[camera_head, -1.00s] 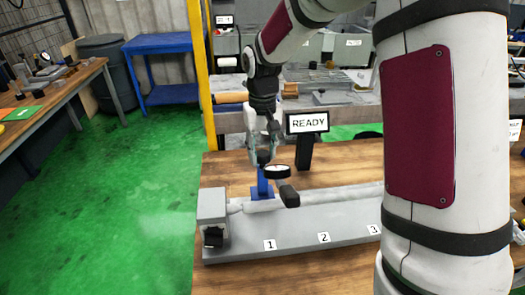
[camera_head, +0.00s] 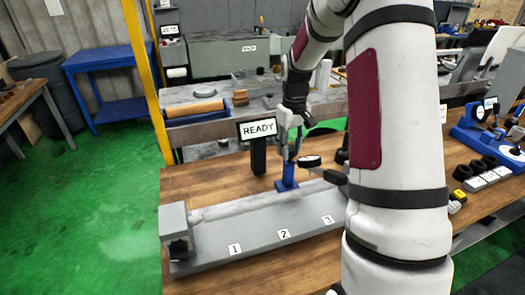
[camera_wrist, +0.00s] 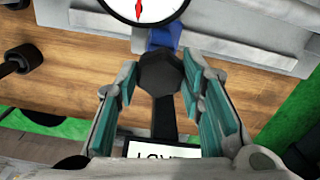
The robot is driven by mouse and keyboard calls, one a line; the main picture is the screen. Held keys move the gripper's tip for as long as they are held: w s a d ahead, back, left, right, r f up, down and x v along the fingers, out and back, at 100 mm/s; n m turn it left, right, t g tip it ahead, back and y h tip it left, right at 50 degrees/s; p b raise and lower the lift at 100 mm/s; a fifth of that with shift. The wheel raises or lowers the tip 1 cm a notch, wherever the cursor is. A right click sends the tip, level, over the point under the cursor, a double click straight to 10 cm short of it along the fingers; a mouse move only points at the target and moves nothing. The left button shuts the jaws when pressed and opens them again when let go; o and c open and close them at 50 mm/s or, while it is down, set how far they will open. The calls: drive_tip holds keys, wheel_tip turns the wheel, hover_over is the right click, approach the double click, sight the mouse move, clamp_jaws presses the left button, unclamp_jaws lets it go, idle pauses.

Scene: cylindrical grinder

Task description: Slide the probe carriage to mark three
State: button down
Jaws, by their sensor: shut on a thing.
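The blue probe carriage (camera_head: 287,180) stands on the round bar of the grey bed (camera_head: 205,251). It is between mark two (camera_head: 284,233) and mark three (camera_head: 328,219), a little right of mark two. A round white dial (camera_head: 310,162) sits beside it, and in the wrist view the dial (camera_wrist: 150,7) has a red needle. My gripper (camera_head: 288,155) comes down from above at the carriage. In the wrist view its teal-padded fingers (camera_wrist: 155,100) are closed around the carriage's black faceted knob (camera_wrist: 160,73). Mark one (camera_head: 235,249) is farther left.
A grey end block (camera_head: 174,222) closes the bed's left end. My arm hides the bed's right end.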

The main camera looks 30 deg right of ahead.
drive_tip(key=s+d, duration=0.1)
drive_tip(key=d, duration=0.6)
drive_tip(key=shift+s+d, duration=0.25)
drive_tip(key=shift+d, duration=0.05)
drive_tip(key=c, duration=1.1)
unclamp_jaws()
drive_tip(key=shift+o, duration=0.2)
drive_tip(key=shift+r, duration=0.1)
wheel_tip(320, 180, up, 12)
